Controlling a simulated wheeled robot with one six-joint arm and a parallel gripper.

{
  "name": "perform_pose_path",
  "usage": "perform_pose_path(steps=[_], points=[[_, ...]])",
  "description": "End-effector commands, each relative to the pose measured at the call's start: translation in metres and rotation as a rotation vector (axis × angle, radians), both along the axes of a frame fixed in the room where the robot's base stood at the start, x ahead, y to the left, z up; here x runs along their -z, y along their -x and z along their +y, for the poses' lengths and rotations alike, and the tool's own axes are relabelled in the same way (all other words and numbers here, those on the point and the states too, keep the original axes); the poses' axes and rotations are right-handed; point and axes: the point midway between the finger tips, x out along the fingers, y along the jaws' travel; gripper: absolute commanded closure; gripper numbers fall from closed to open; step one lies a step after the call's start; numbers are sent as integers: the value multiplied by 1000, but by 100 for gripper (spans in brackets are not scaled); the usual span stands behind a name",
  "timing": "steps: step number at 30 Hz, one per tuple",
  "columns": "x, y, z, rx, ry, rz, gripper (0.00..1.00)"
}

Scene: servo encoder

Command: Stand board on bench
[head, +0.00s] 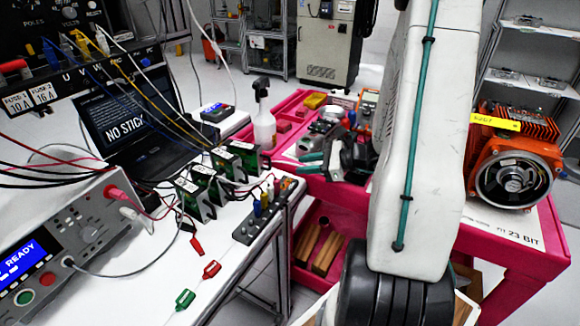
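Several small green circuit boards with dark parts stand upright on the white bench (130,290). One board (192,200) is at the front left, one (207,182) is beside it, and others (226,165) (247,156) stand behind to the right. My white arm link fills the right middle and hides part of the cart. A dark body with two green finger-like bars, which looks like my gripper (310,163), shows left of the link over the cart. It is apart from the boards. Its grip is too small and partly hidden to judge, and I see no board in it.
A dark connector block (268,212), red and green clips (211,269), cables, a laptop (130,118) and a power supply (70,240) crowd the bench. The bench front is mostly clear. A pink cart (520,262) holds a spray bottle (264,118) and an orange motor (515,160).

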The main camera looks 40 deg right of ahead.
Motion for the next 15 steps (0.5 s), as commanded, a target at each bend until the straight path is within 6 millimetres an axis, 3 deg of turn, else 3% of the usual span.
perform_pose_path(steps=[5, 8, 11, 15], points=[[-7, 15, -10, -1, 2, -1, 69], [-16, 16, -1, -48, 26, -7, 69], [-37, 13, 29, -185, 100, -23, 69], [-77, 21, 98, -503, 279, -64, 69]])
